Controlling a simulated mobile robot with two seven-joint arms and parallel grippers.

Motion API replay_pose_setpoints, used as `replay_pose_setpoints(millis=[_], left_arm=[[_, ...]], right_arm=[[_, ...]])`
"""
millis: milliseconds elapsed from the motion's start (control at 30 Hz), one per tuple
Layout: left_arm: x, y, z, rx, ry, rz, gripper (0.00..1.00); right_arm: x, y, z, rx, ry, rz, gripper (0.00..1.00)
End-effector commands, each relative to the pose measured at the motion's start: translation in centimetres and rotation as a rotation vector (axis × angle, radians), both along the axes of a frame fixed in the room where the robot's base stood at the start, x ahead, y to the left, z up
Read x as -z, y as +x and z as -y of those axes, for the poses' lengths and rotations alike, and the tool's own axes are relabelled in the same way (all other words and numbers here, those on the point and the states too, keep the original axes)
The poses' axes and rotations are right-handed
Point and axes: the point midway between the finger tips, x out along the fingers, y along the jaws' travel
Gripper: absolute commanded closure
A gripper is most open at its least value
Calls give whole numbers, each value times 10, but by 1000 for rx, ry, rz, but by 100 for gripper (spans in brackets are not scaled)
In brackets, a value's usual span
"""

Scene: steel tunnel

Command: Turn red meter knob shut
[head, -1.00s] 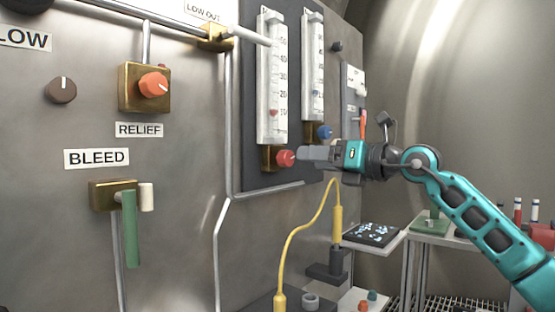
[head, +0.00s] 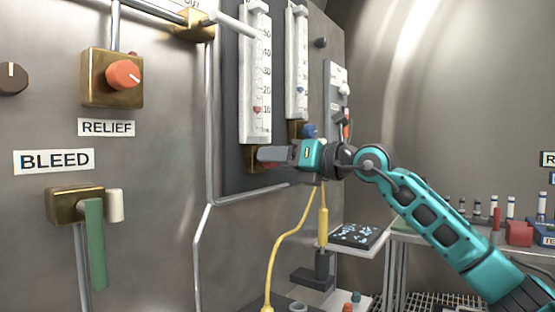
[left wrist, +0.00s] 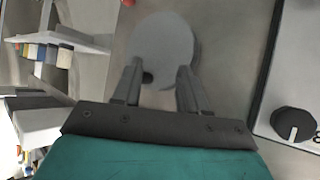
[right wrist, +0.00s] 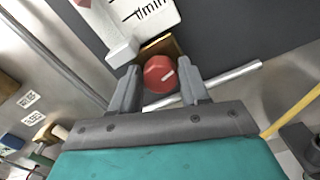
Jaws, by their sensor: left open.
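In the head view my right gripper (head: 266,154) covers the knob, below the left meter tube (head: 256,80). My left gripper (left wrist: 160,68) shows only in the left wrist view, open and empty, with a grey disc (left wrist: 162,48) beyond its fingers.
A second meter with a blue knob (head: 309,131) stands close beside my right gripper. A steel pipe (head: 250,196) runs just below. A yellow cable (head: 285,238) hangs underneath. The orange relief knob (head: 124,75) and green bleed handle (head: 96,240) are at the left.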

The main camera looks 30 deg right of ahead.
Motion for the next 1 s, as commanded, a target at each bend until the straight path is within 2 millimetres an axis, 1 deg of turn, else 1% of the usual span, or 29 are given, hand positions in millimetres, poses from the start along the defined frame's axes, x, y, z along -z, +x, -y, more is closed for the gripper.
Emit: replay_pose_setpoints(millis=[33, 300, 367, 667, 867, 1000], left_arm=[[0, 0, 0, 0, -1, 0, 57], [0, 0, 1, 0, -1, 0, 57], [0, 0, 1, 1, -2, 0, 57], [-1, 0, 1, 0, -1, 0, 57], [-5, 0, 0, -2, -2, 5, 57], [-6, 0, -2, -5, 1, 3, 57]], right_arm=[[0, 0, 0, 0, 0, 0, 60], [0, 0, 0, 0, 0, 0, 86], [0, 0, 0, 0, 0, 0, 91], [0, 0, 0, 0, -35, 14, 91], [0, 0, 0, -1, -135, 54, 91], [-1, 0, 0, -1, -243, 98, 91]])
